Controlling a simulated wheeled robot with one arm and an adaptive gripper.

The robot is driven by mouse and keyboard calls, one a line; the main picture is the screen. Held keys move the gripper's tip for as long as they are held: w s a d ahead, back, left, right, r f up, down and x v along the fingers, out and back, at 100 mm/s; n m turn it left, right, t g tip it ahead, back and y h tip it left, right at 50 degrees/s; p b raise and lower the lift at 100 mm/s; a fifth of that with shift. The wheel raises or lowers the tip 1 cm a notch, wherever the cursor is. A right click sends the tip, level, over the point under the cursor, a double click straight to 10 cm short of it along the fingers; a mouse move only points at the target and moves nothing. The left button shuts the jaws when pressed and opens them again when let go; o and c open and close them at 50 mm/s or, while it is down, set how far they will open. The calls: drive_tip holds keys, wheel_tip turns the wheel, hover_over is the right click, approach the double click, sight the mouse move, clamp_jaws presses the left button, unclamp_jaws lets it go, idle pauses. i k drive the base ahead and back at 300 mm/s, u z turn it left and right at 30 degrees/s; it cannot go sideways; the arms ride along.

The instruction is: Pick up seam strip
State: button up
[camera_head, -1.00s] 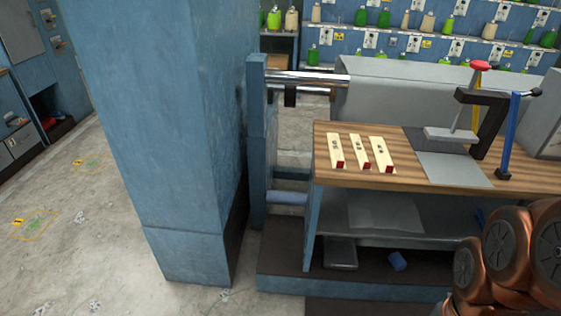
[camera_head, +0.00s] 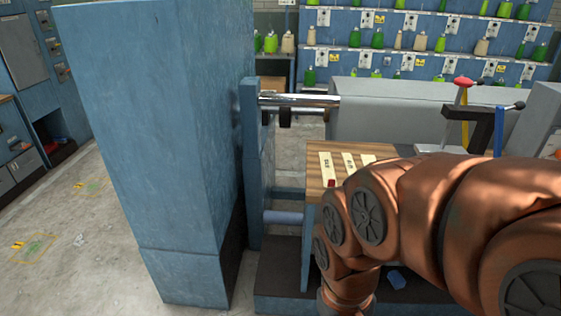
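Cream strips with printed labels and dark red ends lie on the wooden bench top (camera_head: 313,173). The left strip (camera_head: 327,167) shows most of its length, with its red end near the front edge. The middle strip (camera_head: 349,161) and the right strip (camera_head: 368,158) show only their far ends, as my copper-coloured arm covers the rest. I cannot tell which strip is the seam strip, as the labels are too small to read. My gripper is not in view.
A tall blue column (camera_head: 160,150) stands left of the bench. A metal roller (camera_head: 300,99) and a grey machine cover (camera_head: 400,112) lie behind it. A clamp with a red knob (camera_head: 464,82) stands at the bench's right. Shelves of green and cream bottles (camera_head: 420,42) fill the back.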

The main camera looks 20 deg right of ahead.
sight(328, 165)
drive_tip(key=u, duration=0.25)
drive_tip(key=i, duration=1.25)
drive_tip(key=z, duration=0.35)
